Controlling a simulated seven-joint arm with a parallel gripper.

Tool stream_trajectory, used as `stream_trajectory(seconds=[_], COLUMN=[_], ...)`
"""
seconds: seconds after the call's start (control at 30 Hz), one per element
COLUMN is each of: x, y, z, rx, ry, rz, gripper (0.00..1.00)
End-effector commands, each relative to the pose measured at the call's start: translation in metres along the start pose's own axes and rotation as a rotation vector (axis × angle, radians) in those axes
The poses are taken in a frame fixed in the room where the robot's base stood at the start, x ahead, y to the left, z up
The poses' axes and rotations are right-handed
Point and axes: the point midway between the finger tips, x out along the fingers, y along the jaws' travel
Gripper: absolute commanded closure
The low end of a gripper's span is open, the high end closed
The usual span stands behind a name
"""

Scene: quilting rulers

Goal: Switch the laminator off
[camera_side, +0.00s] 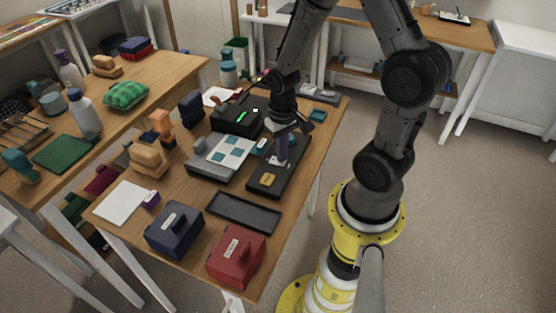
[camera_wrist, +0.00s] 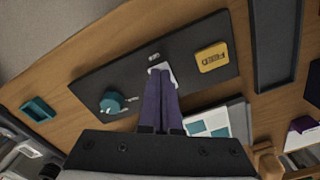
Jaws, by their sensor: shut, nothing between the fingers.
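A dark control panel (camera_side: 262,190) lies on the table and fills much of the wrist view (camera_wrist: 110,75). It carries a yellow block marked FEED (camera_wrist: 213,57), a teal knob (camera_wrist: 113,101) and a small grey metal switch-like part (camera_wrist: 154,57). The yellow block also shows in the side view (camera_side: 267,179). My gripper (camera_wrist: 161,70) is shut and empty, its purple fingers pointing down at a white patch beside the metal part. Whether they touch the panel I cannot tell. A black machine (camera_side: 238,118) with green lights stands behind; I cannot tell for certain that it is the laminator.
A grey machine with teal squares (camera_side: 222,156) stands left of the panel. An empty dark tray (camera_side: 243,212), a blue box (camera_side: 174,230) and a red box (camera_side: 236,256) are in front. A small teal open holder (camera_wrist: 38,109) lies beyond the panel.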

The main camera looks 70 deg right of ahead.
Motion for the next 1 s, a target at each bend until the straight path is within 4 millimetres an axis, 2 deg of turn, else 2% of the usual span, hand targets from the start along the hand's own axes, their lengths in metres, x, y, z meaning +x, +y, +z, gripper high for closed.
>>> stream_trajectory(seconds=[0.43,1.0], x=[0.003,-0.038], y=[0.0,0.0], z=[0.0,-0.001], rx=[0.0,0.0], ry=[0.0,0.002], rz=[0.0,0.0], gripper=[1.0,1.0])
